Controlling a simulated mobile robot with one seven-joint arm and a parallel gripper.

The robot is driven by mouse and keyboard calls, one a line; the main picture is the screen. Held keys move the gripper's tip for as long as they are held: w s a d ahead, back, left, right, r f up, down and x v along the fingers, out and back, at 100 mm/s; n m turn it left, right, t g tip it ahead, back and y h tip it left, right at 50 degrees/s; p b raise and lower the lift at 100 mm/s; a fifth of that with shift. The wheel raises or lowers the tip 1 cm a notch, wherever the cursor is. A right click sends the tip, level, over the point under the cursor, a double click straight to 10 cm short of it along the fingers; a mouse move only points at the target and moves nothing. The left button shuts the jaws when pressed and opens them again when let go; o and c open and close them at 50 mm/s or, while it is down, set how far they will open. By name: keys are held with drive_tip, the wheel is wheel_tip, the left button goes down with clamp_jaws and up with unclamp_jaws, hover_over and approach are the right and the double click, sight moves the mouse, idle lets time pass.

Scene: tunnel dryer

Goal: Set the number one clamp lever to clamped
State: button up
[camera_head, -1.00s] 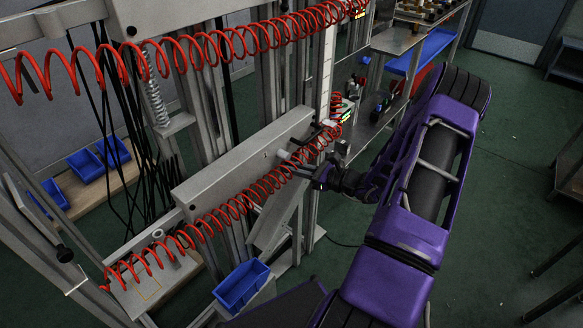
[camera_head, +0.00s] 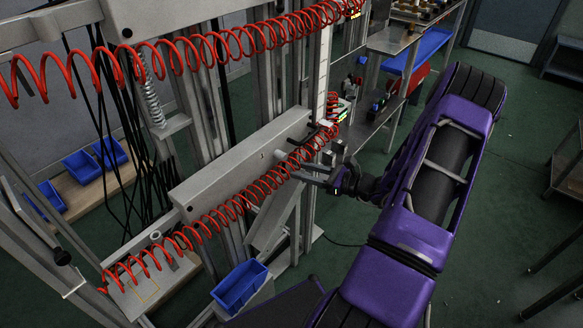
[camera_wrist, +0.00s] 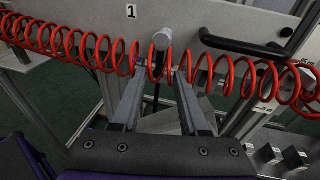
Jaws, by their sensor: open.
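The number one clamp lever shows in the wrist view as a grey rounded knob (camera_wrist: 161,41) on a dark stem, in front of a grey plate (camera_wrist: 90,14) marked "1". My gripper (camera_wrist: 159,80) is open, its two fingers below the knob in the picture, one on each side of the stem. Nothing is held. A red coiled hose (camera_wrist: 95,48) crosses in front of the plate, and one of its loops passes by the fingertips. In the head view my gripper (camera_head: 300,170) reaches the coil at the plate's right part; the lever is hard to make out there.
A black bar handle (camera_wrist: 245,45) is fixed right of the lever. Small labelled blocks (camera_wrist: 268,153) sit at the lower right. A blue bin (camera_head: 240,286) stands below the plate. A second red coil (camera_head: 190,50) runs above.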

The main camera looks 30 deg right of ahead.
drive_tip(key=v, duration=1.2)
drive_tip(key=shift+s+d, duration=0.2)
drive_tip(key=shift+s, duration=0.1)
drive_tip(key=shift+a, duration=0.1)
